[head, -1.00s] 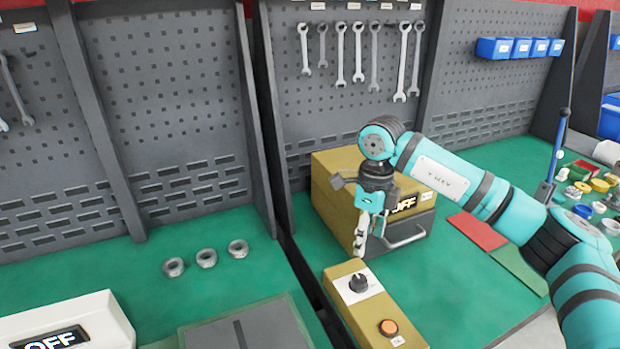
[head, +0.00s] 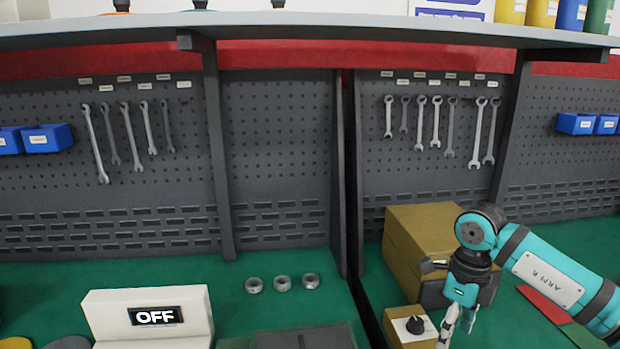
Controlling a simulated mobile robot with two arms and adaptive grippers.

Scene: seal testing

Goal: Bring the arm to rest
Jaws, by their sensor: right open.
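My right arm (head: 548,274) comes in from the lower right, its teal links bent down at the wrist. My right gripper (head: 456,330) points down in front of the yellow-brown box (head: 412,251) and beside the control box with a black knob (head: 398,318). It looks empty, with its fingertips near the lower edge of the picture. The lower part of the control box is cut off. My left gripper is not in the picture.
A white device reading OFF (head: 107,316) stands at the lower left. Three metal nuts (head: 283,283) lie on the green bench. Wrenches (head: 436,122) hang on the pegboard behind. A red plate (head: 543,303) lies under the arm. A shelf (head: 300,27) spans above.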

